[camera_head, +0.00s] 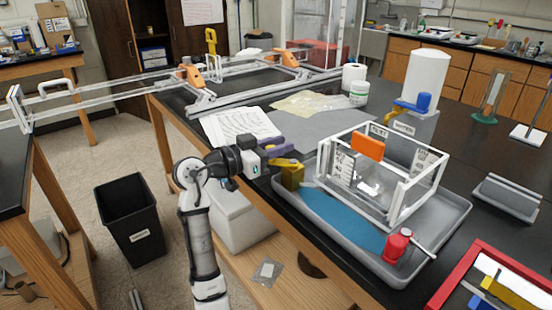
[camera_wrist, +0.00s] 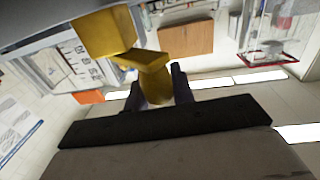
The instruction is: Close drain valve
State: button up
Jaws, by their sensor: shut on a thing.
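A yellow valve body (camera_head: 291,177) sits at the left corner of the grey tray (camera_head: 455,222); it also shows at the top of the wrist view (camera_wrist: 103,33). Its flat yellow handle (camera_wrist: 143,60) sticks out from the body toward my gripper. My gripper (camera_head: 281,156) reaches in from the left, level with the valve. In the wrist view its dark fingers (camera_wrist: 157,88) are shut on the handle, one on each side. The fingertips and part of the handle are hard to make out in the head view.
In the tray are blue liquid, a white open frame (camera_head: 408,200) with an orange block, and a red bottle (camera_head: 397,245). Behind stands a white cylinder (camera_head: 426,78) with a blue-knobbed yellow fitting (camera_head: 408,107). Papers (camera_head: 240,127) lie left of it. A black bin (camera_head: 131,220) stands on the floor.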

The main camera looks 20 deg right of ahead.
jog(key=shift+w+d+m+g+y+b, duration=0.15)
jog(key=shift+d+m+g+b, duration=0.3)
jog(key=shift+m+g, duration=1.25)
jog(key=shift+w+d+m+g+y+b, duration=0.1)
jog(key=shift+w+d+m+g+b, duration=0.2)
jog(key=shift+m+g, duration=1.35)
jog(key=shift+w+d+m+g+y+b, duration=0.1)
jog(key=shift+d+m+g+b, duration=0.4)
jog(key=shift+g, duration=2.25)
jog(key=shift+d+m, duration=0.1)
jog(key=shift+m, duration=0.15)
jog(key=o, duration=1)
jog(key=b+v, duration=0.2)
jog(key=v, duration=1.2)
jog(key=shift+d, duration=0.1)
